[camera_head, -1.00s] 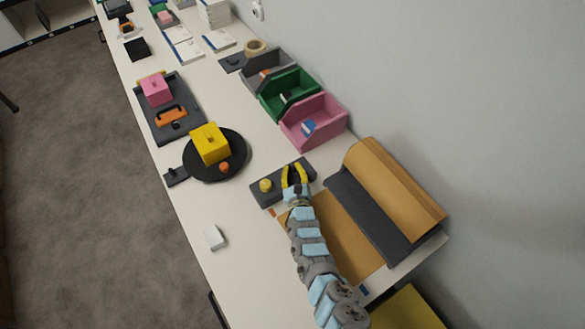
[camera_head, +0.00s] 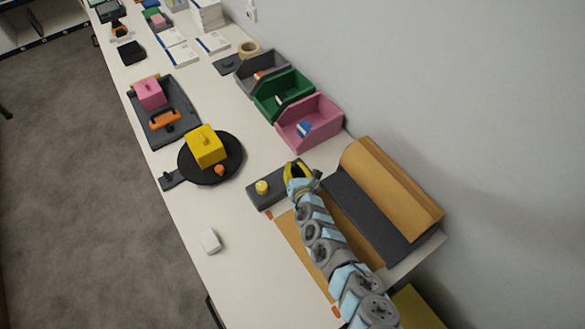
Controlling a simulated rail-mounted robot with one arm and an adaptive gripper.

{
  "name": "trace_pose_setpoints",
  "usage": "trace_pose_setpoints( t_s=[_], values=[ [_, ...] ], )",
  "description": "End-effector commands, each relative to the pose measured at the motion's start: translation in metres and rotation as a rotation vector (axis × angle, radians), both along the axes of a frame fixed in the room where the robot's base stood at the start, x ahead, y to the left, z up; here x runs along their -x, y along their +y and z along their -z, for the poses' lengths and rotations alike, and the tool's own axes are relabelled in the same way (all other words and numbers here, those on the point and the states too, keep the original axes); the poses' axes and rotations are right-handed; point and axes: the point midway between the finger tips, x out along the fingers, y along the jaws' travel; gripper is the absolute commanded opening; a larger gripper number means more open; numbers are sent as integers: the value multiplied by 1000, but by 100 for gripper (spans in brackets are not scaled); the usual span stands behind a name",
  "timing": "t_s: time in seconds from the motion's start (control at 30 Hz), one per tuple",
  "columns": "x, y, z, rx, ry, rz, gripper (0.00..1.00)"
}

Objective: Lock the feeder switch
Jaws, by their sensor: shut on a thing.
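The feeder switch appears to be the dark grey box (camera_head: 270,197) with a round yellow knob (camera_head: 262,187) on its left part, lying on the white table. My gripper (camera_head: 294,168), with yellow fingers, is over the right end of this box. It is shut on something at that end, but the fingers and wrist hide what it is. The yellow knob stands clear, left of my gripper.
A black round turntable (camera_head: 226,163) carries a yellow block (camera_head: 206,146). Pink (camera_head: 320,134), green (camera_head: 291,101) and grey bins stand behind. A brown paper roll (camera_head: 394,183) lies at right. A small white block (camera_head: 209,241) sits near the front edge, with bare table around it.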

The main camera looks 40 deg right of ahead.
Motion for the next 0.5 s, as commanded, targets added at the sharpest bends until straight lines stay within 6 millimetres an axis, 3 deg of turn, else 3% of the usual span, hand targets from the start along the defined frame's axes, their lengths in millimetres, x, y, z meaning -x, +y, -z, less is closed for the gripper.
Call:
trace_pose_setpoints(
  t_s=[0.5],
  values=[
    [1, -3, 1, -66, -12, 2, 0]
  ],
)
